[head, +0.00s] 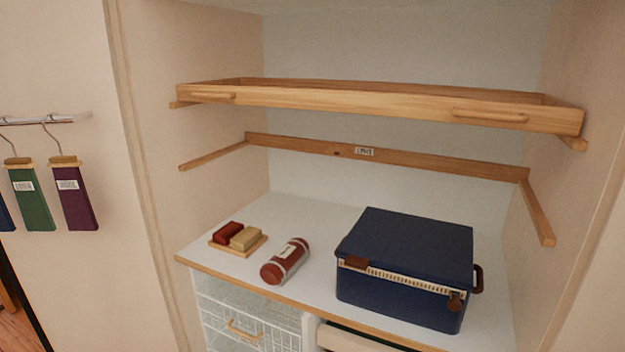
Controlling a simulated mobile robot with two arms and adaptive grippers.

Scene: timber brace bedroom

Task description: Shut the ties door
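I cannot make out a door marked for ties in the head view. The view looks into an open alcove with a white back wall (400,50). A small label (364,151) sits on a wooden rail (440,163) at the back, and its text is too small to read surely. Neither of my grippers is in view.
A wooden tray shelf (380,104) spans the alcove above a white counter (318,222). On the counter are a navy case (405,237), a red cylinder (285,262) and two blocks on a board (258,246). A wire drawer (262,338) is below. Labelled hangings (35,205) hang left.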

